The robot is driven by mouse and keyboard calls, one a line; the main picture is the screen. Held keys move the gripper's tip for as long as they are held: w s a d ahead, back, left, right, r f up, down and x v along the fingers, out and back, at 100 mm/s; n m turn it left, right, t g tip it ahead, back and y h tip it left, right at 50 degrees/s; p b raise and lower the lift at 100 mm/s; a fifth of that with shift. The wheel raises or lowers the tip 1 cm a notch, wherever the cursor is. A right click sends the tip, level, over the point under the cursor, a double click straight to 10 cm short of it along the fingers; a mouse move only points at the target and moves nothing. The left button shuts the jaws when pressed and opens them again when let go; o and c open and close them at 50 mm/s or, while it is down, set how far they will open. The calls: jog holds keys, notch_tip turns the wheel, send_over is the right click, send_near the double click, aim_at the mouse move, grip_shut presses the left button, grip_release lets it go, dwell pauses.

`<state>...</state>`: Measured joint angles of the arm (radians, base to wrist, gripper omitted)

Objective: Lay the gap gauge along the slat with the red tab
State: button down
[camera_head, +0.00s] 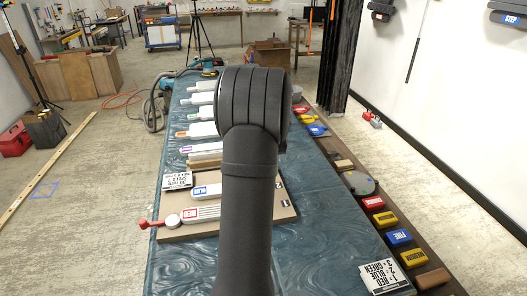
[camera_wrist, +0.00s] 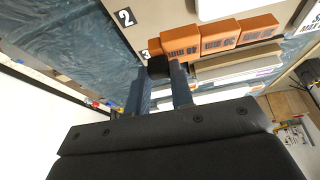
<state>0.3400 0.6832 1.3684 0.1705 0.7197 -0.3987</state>
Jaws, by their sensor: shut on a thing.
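The gap gauge (camera_wrist: 220,40) looks like a row of orange stepped blocks with dark lettering in the wrist view. My gripper (camera_wrist: 165,72) is shut at its left end, where a dark piece sits between the fingertips. My arm hides the gripper and gauge in the head view. The slat with the red tab (camera_head: 205,212) lies on a tan board (camera_head: 230,228), left of my arm, its right part hidden. The slat with the blue tab (camera_head: 208,191) lies just behind it. In the wrist view the gauge is over or beside the board; I cannot tell its height.
A red-handled lever (camera_head: 150,224) sticks out at the board's left edge. Several pale slats (camera_head: 200,113) lie farther back on the blue table (camera_head: 325,235). A black-and-white card (camera_head: 386,277) lies front right. Coloured blocks (camera_head: 397,237) line the right edge.

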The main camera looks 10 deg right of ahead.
jog(key=shift+s+a+f, duration=0.2)
jog(key=shift+s+f, duration=0.6)
jog(key=shift+f, duration=0.2)
jog(key=shift+s+a+f, duration=0.15)
jog(key=shift+s+f, duration=0.65)
jog(key=shift+f, duration=0.2)
jog(key=shift+s+a+f, duration=0.2)
jog(key=shift+s+f, duration=0.6)
jog(key=shift+f, duration=0.2)
jog(key=shift+f, duration=1.75)
jog(key=c, duration=1.2)
grip_release()
jog(key=shift+r, duration=0.1)
jog(key=v, duration=1.7)
jog(key=shift+r, duration=0.15)
jog(key=x, duration=1.7)
jog(key=shift+f, duration=0.25)
